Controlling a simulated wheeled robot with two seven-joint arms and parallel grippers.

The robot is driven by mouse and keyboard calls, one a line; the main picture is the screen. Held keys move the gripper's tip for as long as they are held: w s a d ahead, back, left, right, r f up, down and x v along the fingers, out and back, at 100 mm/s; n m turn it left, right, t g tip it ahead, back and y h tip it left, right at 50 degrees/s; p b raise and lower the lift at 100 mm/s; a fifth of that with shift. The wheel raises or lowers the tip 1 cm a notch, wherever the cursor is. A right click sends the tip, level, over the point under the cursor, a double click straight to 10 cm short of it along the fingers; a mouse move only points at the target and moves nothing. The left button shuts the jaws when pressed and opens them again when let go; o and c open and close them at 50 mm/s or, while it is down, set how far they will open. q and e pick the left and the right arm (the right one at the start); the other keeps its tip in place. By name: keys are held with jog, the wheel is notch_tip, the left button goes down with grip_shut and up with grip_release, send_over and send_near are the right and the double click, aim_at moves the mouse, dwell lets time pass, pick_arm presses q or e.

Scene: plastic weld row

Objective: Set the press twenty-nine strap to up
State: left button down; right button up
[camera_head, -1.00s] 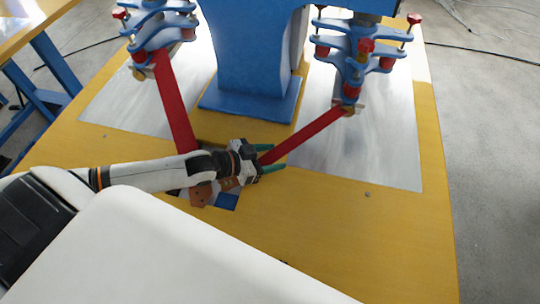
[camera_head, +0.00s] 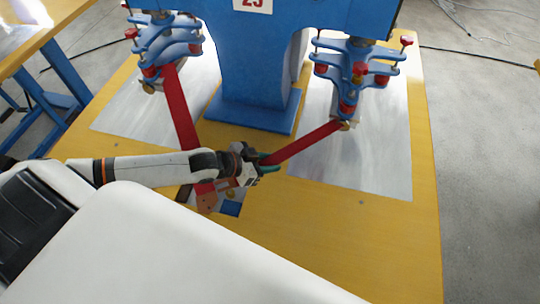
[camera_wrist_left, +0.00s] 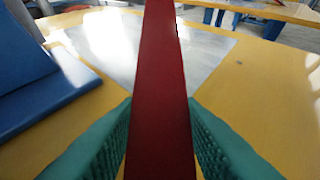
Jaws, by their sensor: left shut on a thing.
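The right red strap (camera_head: 306,143) slopes from the blue clamp assembly (camera_head: 358,68) at the right down to my left gripper (camera_head: 268,164). The green fingers are shut on its lower end. In the left wrist view the strap (camera_wrist_left: 160,60) runs up between the two fingers. A second red strap (camera_head: 180,108) hangs from the left clamp assembly (camera_head: 168,45) and passes behind my left arm. The blue press (camera_head: 255,60) carries a number plate (camera_head: 252,4), cut off at the top edge. My right gripper is not in view.
The yellow table (camera_head: 395,235) has bare metal plates (camera_head: 385,165) on both sides of the press foot (camera_head: 245,115). A small brown and blue item (camera_head: 230,208) lies below my arm. The right front of the table is clear.

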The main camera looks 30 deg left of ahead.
aim_at(280, 155)
pick_arm(q)
jog(key=shift+g+y, duration=0.4)
jog(key=shift+g, duration=0.3)
notch_tip(280, 155, up, 5)
jog(key=p, duration=0.5)
jog(key=shift+s+a+f+p, duration=0.1)
jog(key=shift+s+a+p, duration=0.05)
jog(key=shift+p, duration=0.2)
jog(key=shift+r+p, duration=0.25)
jog(key=shift+p, duration=0.4)
jog(key=shift+f, duration=0.1)
jog(key=c, duration=1)
grip_release()
jog(key=shift+s+g, duration=0.1)
jog(key=shift+g, duration=0.2)
jog(key=shift+y, duration=0.3)
